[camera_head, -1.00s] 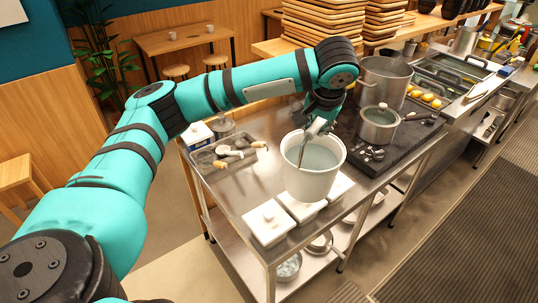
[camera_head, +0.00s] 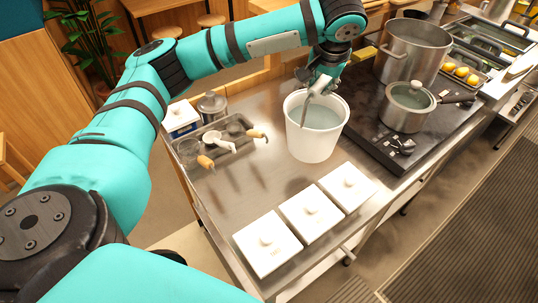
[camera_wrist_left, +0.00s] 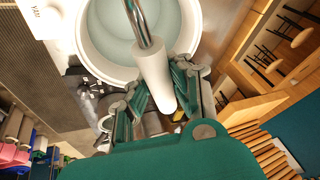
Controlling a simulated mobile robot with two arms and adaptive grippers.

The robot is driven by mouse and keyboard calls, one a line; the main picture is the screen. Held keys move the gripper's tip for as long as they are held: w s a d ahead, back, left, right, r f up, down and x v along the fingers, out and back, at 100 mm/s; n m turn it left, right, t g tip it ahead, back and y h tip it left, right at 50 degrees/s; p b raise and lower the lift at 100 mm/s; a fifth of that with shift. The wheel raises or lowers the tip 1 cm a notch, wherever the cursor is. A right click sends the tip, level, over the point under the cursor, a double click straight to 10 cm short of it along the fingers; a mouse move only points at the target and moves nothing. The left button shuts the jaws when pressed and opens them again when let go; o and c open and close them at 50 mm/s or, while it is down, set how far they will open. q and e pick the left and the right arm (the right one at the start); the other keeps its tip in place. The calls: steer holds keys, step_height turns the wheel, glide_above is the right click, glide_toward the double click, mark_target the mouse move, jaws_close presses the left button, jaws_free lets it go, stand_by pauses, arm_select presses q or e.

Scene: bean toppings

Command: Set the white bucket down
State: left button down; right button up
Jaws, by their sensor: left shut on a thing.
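The white bucket (camera_head: 312,135) is upright over the steel counter (camera_head: 250,180), between the utensil tray and the dark stove. It holds something pale and grey-green. I cannot tell whether its base touches the counter. In the left wrist view, the fingers (camera_wrist_left: 158,88) close around the white grip (camera_wrist_left: 155,80) of a metal handle that runs over the bucket (camera_wrist_left: 88,58). My right gripper is not in view.
Three white lidded containers (camera_head: 307,212) line the counter's front edge. A tray of utensils (camera_head: 205,150) is at left. The stove (camera_head: 372,135) to the right bears a lidded pot (camera_head: 405,115) and a large pot (camera_head: 405,45). Bare counter lies left of the bucket.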

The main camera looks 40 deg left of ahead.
arm_select(q)
steer(key=shift+w+a+f+b, duration=0.1)
steer(key=shift+w+f+b, duration=0.1)
steer(key=shift+f+b, duration=0.35)
steer(key=shift+w+f, duration=0.15)
steer(key=shift+f, duration=0.05)
steer(key=shift+a+f, duration=0.1)
steer(key=shift+f, duration=0.3)
steer(key=p, duration=0.1)
glide_toward(314, 121)
steer(key=shift+s+a+f+p, duration=0.1)
steer(key=shift+s+f+p, duration=0.25)
steer(key=shift+f, duration=0.55)
steer(key=shift+s+f+p, duration=0.25)
steer(key=shift+s+f, duration=0.15)
steer(key=shift+f, duration=0.5)
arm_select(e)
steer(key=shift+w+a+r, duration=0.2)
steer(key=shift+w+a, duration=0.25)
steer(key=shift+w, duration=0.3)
arm_select(q)
steer(key=c, duration=1.6)
jaws_free()
steer(key=shift+s+f, duration=0.15)
steer(key=shift+f, duration=0.1)
steer(key=o, duration=0.3)
steer(key=shift+r, duration=0.1)
